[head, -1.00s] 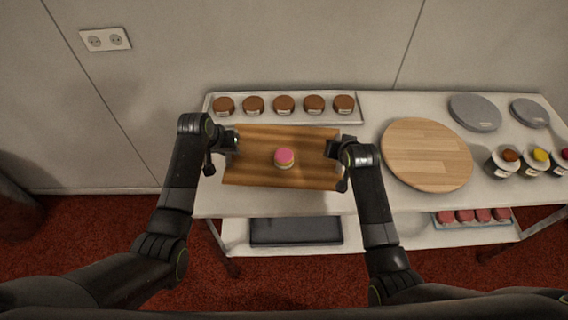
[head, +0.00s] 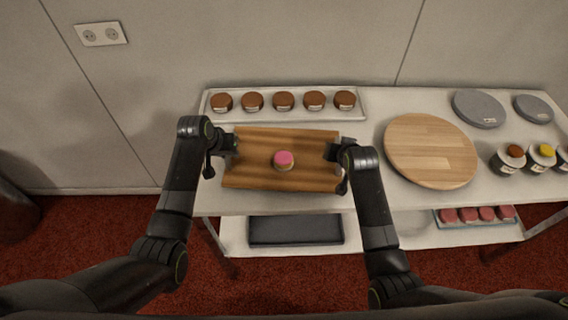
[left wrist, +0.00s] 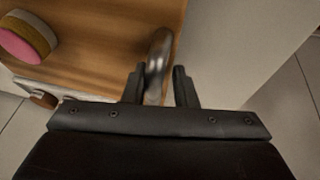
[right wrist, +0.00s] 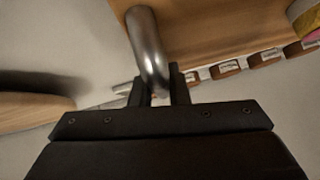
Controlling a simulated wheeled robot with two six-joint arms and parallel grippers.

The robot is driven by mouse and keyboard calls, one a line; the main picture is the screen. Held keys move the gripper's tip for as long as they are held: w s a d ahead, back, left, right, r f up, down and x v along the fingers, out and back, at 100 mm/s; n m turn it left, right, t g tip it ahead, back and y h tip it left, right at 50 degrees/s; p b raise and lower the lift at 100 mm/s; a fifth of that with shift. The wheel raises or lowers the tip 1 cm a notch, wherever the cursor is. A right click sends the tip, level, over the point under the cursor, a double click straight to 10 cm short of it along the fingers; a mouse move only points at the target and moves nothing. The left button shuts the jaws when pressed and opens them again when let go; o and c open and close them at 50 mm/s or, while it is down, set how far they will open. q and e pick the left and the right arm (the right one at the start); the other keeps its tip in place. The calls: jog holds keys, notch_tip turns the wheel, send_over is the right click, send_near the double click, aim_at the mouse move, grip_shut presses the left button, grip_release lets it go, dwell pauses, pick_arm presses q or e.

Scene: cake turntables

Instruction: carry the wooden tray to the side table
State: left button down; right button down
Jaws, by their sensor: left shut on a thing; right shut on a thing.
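The wooden tray (head: 270,178) is in the middle of the head view, level, over the front left part of the white table. A small pink-topped cake (head: 284,160) stands on it, and also shows in the left wrist view (left wrist: 28,38). My left gripper (head: 232,144) is at the tray's left end, shut on a metal handle (left wrist: 158,62). My right gripper (head: 333,151) is at the right end, shut on the other metal handle (right wrist: 147,50). The right wrist view shows a gap between tray and table. The side table cannot be told apart in these views.
A white tray (head: 300,117) of several brown cakes lies behind the wooden tray. A round wooden board (head: 430,150), grey discs (head: 479,108) and jars (head: 508,160) stand to the right. A lower shelf (head: 390,236) holds a dark flat tray (head: 296,230) and pink items. Red floor is in front.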

pick_arm(q)
jog(key=shift+d+f+b, duration=0.45)
jog(key=shift+f+b, duration=0.1)
jog(key=shift+b, duration=0.05)
pick_arm(e)
jog(key=shift+a+f, duration=0.25)
jog(key=shift+f, duration=0.5)
pick_arm(q)
jog(key=c, duration=1.6)
grip_release()
jog(key=shift+f, duration=0.15)
pick_arm(e)
jog(key=c, duration=1.8)
grip_release()
jog(key=shift+f, duration=0.15)
jog(key=shift+c, duration=0.2)
pick_arm(q)
jog(key=o, duration=0.4)
pick_arm(e)
jog(key=o, duration=0.5)
jog(key=shift+c, duration=0.2)
pick_arm(q)
jog(key=shift+o, duration=0.2)
jog(key=shift+a, duration=0.15)
pick_arm(e)
jog(key=shift+d, duration=0.15)
pick_arm(q)
jog(key=shift+s+a, duration=0.1)
